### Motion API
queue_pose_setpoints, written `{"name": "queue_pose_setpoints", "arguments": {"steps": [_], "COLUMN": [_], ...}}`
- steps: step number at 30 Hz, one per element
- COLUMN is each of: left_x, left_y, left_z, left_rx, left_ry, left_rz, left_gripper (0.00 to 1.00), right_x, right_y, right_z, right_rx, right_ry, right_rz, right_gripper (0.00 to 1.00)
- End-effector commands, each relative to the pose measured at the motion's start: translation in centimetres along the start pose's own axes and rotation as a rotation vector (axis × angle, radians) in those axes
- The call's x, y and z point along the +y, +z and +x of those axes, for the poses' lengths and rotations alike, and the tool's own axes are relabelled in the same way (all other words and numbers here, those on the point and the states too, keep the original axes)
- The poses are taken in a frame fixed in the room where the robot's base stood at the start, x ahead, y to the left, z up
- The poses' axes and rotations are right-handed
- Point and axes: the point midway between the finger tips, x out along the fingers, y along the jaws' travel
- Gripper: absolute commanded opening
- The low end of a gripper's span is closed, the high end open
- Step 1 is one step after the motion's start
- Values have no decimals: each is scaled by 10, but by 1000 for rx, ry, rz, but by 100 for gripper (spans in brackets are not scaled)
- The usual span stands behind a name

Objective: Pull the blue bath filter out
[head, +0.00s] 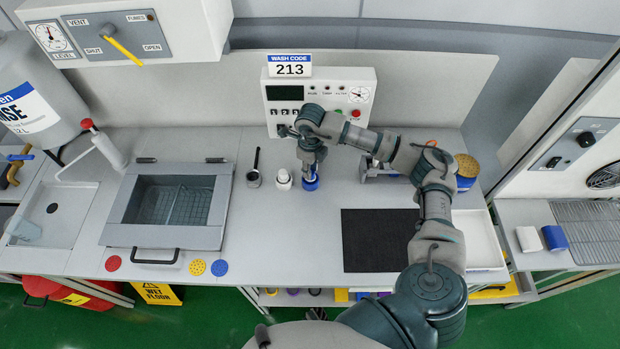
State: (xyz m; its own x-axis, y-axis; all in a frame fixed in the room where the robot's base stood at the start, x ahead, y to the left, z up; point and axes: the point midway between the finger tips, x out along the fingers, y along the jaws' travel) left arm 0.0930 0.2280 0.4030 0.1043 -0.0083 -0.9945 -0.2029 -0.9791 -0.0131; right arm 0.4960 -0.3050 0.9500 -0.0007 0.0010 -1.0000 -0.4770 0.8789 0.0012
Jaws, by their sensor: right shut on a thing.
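A small blue piece (310,185), which looks like the blue bath filter, stands on the counter behind the centre. My right gripper (311,174) points straight down over it and is shut on its top. The gripper hides most of the piece; only blue at its lower part shows. I cannot tell whether it is lifted off the counter. The bath (225,215), a grey basin with a wire basket inside, stands to the left with its front handle. My left gripper is not in view.
A white-capped piece (283,180) and a dark cup with a handle (253,178) stand close to the left. The wash panel (340,88) reading 213 is right behind. A black mat (375,245) lies to the right. The counter in front of the gripper is clear.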

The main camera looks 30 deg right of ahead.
Motion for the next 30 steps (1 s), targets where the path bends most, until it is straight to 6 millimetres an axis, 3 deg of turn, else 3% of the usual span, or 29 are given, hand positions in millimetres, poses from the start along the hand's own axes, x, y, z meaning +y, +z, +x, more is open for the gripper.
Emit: {"name": "queue_pose_setpoints", "arguments": {"steps": [30], "left_x": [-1], "left_y": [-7], "left_z": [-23], "left_rx": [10], "left_ry": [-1], "left_rz": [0], "left_gripper": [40], "right_x": [0], "right_y": [0], "right_z": [-36], "right_rx": [-1], "right_ry": [0], "right_rz": [0], "right_gripper": [0]}}
